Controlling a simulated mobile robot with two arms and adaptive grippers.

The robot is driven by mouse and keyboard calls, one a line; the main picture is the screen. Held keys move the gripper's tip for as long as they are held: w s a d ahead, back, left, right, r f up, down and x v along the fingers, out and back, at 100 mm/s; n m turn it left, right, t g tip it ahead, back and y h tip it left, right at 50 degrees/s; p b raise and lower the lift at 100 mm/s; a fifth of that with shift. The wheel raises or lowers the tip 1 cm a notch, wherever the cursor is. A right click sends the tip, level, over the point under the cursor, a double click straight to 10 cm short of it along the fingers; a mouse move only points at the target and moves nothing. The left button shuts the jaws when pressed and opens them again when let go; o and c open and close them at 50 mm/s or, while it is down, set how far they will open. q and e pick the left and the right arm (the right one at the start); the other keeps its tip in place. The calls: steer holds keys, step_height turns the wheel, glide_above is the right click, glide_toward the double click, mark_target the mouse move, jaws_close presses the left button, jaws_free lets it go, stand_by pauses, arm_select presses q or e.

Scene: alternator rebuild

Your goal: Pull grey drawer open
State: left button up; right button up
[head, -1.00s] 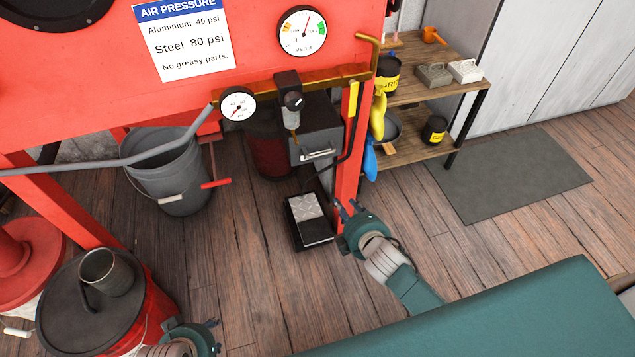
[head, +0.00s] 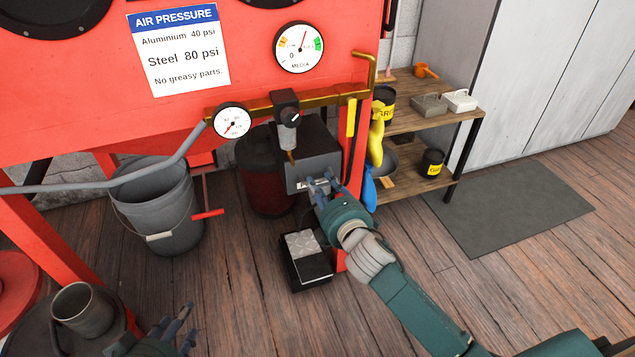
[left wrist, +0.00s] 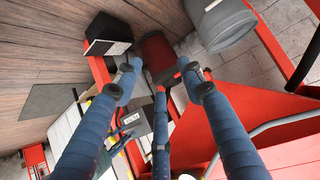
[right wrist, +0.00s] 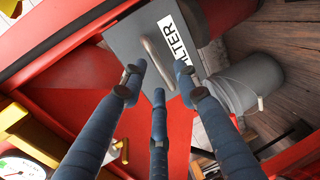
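The grey drawer (head: 315,160) is a box under the red cabinet, behind the brass pipe. Its front shows in the right wrist view (right wrist: 137,37), with a metal handle (right wrist: 155,62) and a white FILTER label. The drawer looks shut. My right gripper (head: 320,190) is just in front of the drawer and partly hides its front and handle. Its fingers (right wrist: 158,82) are spread, with the tips near the handle; I cannot tell whether they touch it. My left gripper (head: 172,325) is low at the left, its fingers (left wrist: 160,75) spread and empty.
A grey bucket (head: 157,205) stands left of the drawer. A black foot pedal (head: 306,265) is on the floor below. A red cabinet leg is close to my right gripper.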

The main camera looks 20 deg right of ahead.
mark_target(318, 181)
steer(key=x, duration=0.3)
steer(key=shift+w+f+b, duration=0.1)
steer(key=shift+w+b, duration=0.25)
steer(key=shift+b, duration=0.05)
arm_select(q)
steer(key=w+d+r+t+h, duration=0.1)
steer(key=w+r+t, duration=0.2)
steer(key=w+r, duration=0.1)
steer(key=shift+d+r, duration=0.35)
steer(key=shift+r, duration=0.05)
arm_select(e)
jaws_close()
